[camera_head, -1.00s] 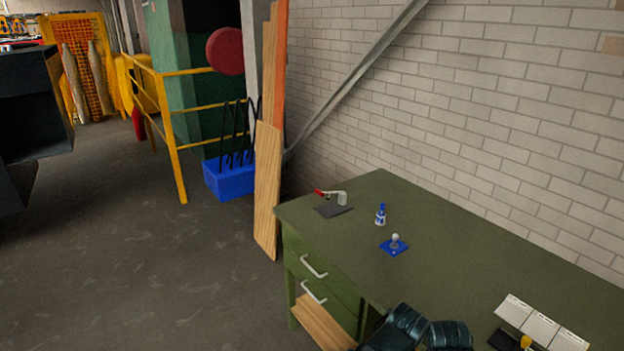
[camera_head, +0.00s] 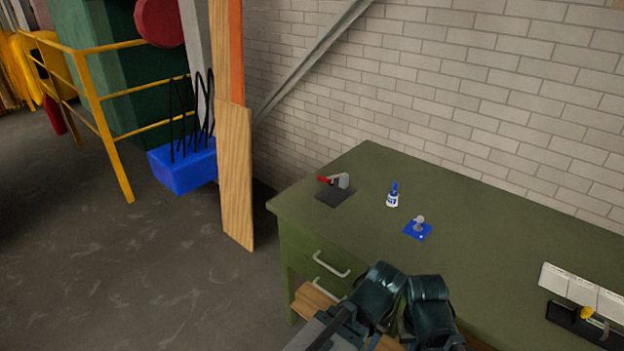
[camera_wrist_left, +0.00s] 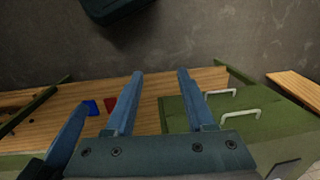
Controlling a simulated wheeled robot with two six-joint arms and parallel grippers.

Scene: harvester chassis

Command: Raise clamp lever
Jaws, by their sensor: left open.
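The clamp (camera_head: 340,180) sits on a dark plate (camera_head: 335,196) near the far left corner of the green workbench in the head view. Its red lever handle (camera_head: 324,180) points left and lies low, close to horizontal. My two arms show at the bottom of the head view, well short of the clamp. In the left wrist view my left gripper (camera_wrist_left: 160,72) is open and empty, with its two fingers apart. A further blue finger (camera_wrist_left: 70,132) at the left there seems to be my right gripper's; its jaw state does not show. The clamp is not in the wrist view.
On the green workbench (camera_head: 480,250) stand a small blue-and-white bottle (camera_head: 393,196) and a blue plate with a grey knob (camera_head: 418,228). Wooden boards (camera_head: 236,170) lean at its left end. Drawer handles (camera_head: 330,265) stick out in front. Open floor (camera_head: 150,270) lies left.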

